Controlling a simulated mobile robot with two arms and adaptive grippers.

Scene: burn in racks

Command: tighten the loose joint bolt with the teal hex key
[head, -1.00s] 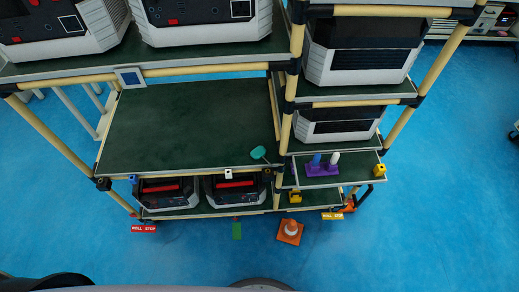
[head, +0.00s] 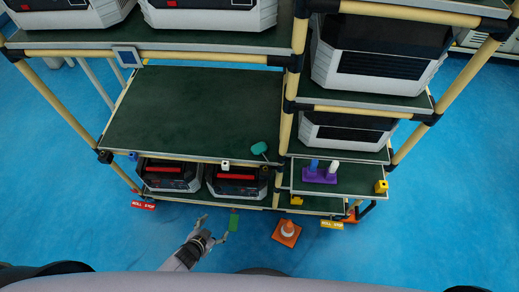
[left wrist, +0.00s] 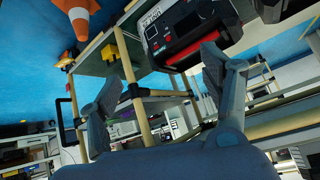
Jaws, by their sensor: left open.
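A teal tool (head: 259,148), seemingly the hex key, lies near the front right corner of the wide green shelf (head: 190,110) in the head view. Its shape is too small to make out well. Dark joints (head: 280,161) connect the cream tubes of the rack; I cannot tell which bolt is loose. My left gripper (head: 213,228) is open and empty in front of the rack, low and left of the tool, apart from it. Its two spread fingers also show in the left wrist view (left wrist: 160,65), where I cannot make out the tool. My right gripper is not in view.
Black units with red handles (head: 236,178) sit on the lower shelf. A purple holder (head: 319,175) with blue and white pieces stands on the right shelf. An orange cone (head: 287,232) and a green piece (head: 234,220) are in front of the rack. Blue floor (head: 400,240) is clear at right.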

